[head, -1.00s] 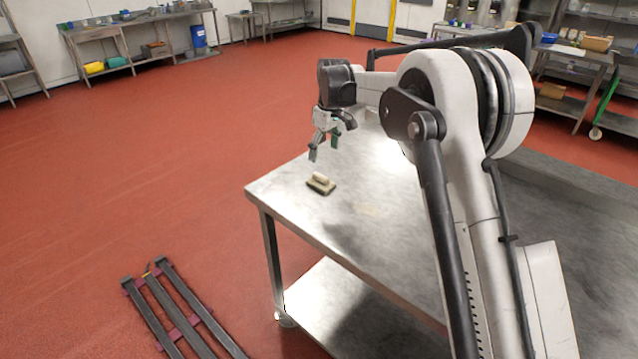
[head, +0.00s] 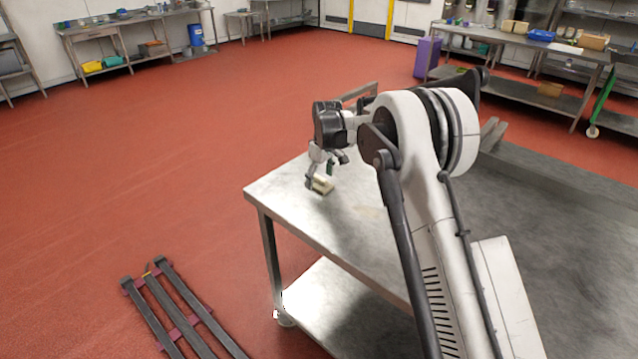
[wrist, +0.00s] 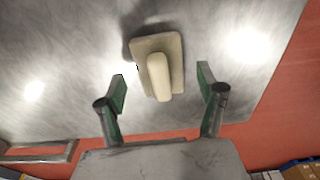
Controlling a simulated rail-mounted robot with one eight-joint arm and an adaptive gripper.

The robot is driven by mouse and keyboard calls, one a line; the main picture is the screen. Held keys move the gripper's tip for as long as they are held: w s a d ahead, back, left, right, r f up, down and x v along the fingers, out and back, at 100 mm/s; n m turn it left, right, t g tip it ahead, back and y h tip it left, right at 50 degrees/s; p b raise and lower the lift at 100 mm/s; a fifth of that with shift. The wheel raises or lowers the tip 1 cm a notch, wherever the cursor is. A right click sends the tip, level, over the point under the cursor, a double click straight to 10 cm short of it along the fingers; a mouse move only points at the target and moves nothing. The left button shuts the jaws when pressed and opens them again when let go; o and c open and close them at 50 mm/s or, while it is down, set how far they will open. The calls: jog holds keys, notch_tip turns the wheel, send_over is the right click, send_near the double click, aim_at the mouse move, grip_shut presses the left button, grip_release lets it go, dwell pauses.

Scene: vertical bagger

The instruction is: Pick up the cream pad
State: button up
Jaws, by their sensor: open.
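The cream pad (head: 322,187) lies on the steel table near its far left corner, partly hidden behind my gripper in the head view. In the wrist view the pad (wrist: 158,66) is a cream block with a raised rounded handle along its middle. My gripper (head: 320,178) is open just above and beside the pad. In the wrist view its green-padded fingertips (wrist: 161,80) stand apart, one on each side of the pad's near part. Nothing is held, and I see gaps between the fingers and the pad.
The steel table (head: 290,205) is bare around the pad, and its edge is close by. Dark rails (head: 180,315) lie on the red floor at the lower left. Benches with goods stand along the far walls, with a purple case (head: 428,58) at the back right.

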aim_at(315, 183)
jog(key=shift+a+f, duration=0.1)
jog(key=shift+f, duration=0.85)
jog(key=c, duration=1.2)
jog(key=shift+c, duration=0.2)
jog(key=shift+r, duration=0.1)
jog(key=shift+r, duration=0.45)
jog(key=r, duration=0.2)
jog(key=r+b, duration=0.1)
jog(key=shift+s+a+r, duration=0.35)
jog(key=shift+s+a, duration=0.05)
jog(key=s+a+r+b, duration=0.1)
jog(key=s+a+r, duration=0.5)
jog(key=s+a, duration=0.1)
jog(key=shift+s+r, duration=0.2)
jog(key=shift+s, duration=0.15)
